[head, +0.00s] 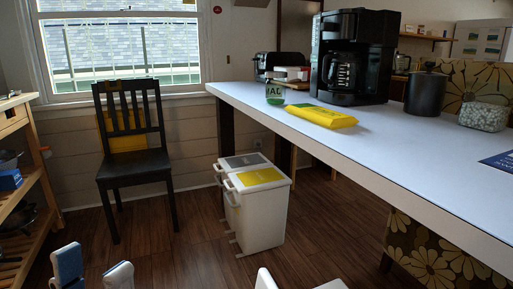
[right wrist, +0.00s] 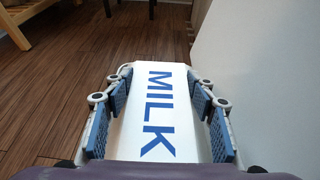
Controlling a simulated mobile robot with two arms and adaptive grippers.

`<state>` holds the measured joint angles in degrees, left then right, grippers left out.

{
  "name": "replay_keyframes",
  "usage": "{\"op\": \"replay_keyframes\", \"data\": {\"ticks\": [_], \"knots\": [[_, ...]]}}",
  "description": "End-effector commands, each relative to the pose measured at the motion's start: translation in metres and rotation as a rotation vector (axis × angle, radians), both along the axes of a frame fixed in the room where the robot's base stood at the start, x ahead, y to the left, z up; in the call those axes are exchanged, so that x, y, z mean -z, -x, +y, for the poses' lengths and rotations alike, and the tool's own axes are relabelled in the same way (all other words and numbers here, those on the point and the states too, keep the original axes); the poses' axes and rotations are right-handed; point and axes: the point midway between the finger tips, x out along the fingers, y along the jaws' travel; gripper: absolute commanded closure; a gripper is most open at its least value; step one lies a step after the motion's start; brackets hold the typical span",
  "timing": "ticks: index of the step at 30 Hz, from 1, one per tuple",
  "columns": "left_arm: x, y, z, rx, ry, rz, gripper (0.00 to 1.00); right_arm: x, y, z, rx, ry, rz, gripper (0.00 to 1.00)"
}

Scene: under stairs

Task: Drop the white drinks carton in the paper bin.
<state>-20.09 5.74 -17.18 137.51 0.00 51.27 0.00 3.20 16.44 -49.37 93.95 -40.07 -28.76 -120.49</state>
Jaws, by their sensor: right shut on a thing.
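A white carton (right wrist: 157,105) with blue MILK lettering is held between the blue-padded fingers of my right gripper (right wrist: 158,100), over the wooden floor. In the head view, two white bins stand close together on the floor beside the table, both lids shut: one has a grey lid panel (head: 245,160), the nearer one a yellow lid panel (head: 259,177). I cannot read which is for paper. My left gripper (head: 93,269) is at the bottom left, fingers apart and empty, in front of and left of the bins. White parts at the bottom edge are too cropped to identify.
A long white table (head: 390,150) runs along the right, bearing a coffee maker (head: 354,55) and a yellow packet (head: 321,116). A black chair (head: 133,140) stands left of the bins, and a wooden shelf (head: 40,175) at far left. Floor before the bins looks clear.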

Motion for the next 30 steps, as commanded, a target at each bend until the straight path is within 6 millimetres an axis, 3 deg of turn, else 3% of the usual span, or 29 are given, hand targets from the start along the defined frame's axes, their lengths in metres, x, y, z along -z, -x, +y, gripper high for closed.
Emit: {"op": "replay_keyframes", "data": {"ticks": [8,9,14,24,30], "knots": [[0.0,0.002,0.0,0.0,0.002,-0.007,0.6,0.0,0.0,0.0,0.0,0.0,0.0,0.92],[0.0,0.001,0.0,0.0,0.002,-0.007,0.6,0.0,0.0,0.0,0.0,0.0,0.0,0.48],[0.0,0.001,0.0,0.0,0.002,-0.006,0.6,0.0,0.0,0.0,0.0,0.0,0.0,0.3],[0.0,0.001,0.0,0.0,0.002,-0.006,0.6,0.0,0.002,-0.001,0.0,0.0,0.0,0.28],[0.0,0.001,0.0,0.0,0.002,-0.006,0.6,-0.009,0.022,-0.009,-0.002,0.0,0.001,0.28]]}}
